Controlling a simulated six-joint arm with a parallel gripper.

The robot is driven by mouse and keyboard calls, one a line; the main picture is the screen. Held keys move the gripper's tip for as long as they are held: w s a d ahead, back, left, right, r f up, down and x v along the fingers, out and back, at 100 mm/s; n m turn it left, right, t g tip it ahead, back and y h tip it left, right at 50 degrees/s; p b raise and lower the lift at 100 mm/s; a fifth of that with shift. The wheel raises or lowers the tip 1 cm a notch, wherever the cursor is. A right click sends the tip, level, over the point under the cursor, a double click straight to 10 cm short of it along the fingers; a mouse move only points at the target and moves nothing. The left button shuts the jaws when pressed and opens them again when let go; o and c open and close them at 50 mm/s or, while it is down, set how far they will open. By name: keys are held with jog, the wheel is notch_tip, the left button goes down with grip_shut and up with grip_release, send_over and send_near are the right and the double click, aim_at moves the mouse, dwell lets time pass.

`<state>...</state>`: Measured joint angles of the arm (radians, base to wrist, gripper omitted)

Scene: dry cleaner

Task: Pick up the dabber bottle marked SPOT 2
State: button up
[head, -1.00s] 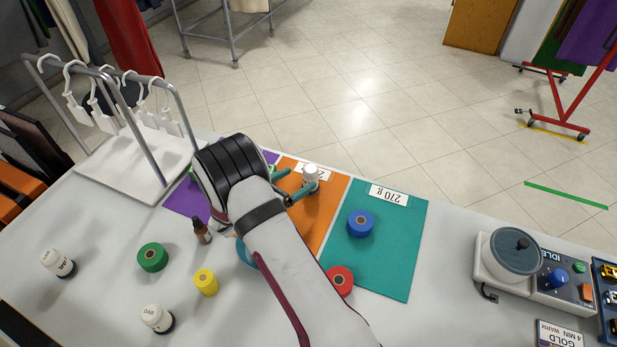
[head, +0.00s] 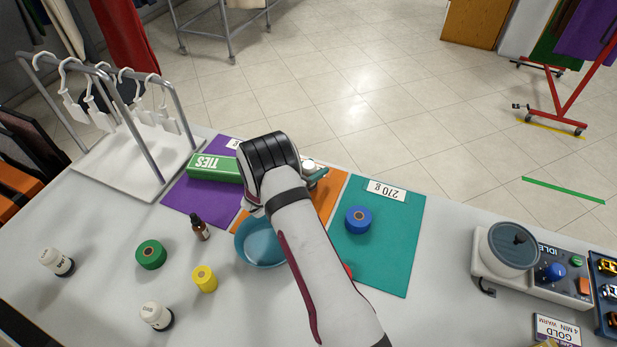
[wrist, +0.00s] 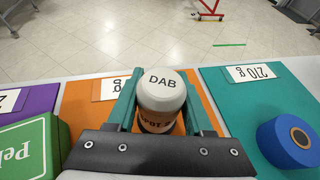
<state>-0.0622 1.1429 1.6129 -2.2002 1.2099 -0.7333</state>
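A white-topped dabber bottle (wrist: 162,92) marked DAB stands between my gripper's fingers in the wrist view. The bottle's base is hidden. Two other white-topped dabber bottles stand at the lower left, one at the far left (head: 57,262) and one nearer (head: 156,316).
A blue roll (head: 358,219) sits on the teal mat (head: 385,255) at right. A blue bowl (head: 258,245), dropper bottle (head: 200,227), green roll (head: 151,254) and yellow roll (head: 204,278) stand nearer.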

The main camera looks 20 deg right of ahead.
grip_shut()
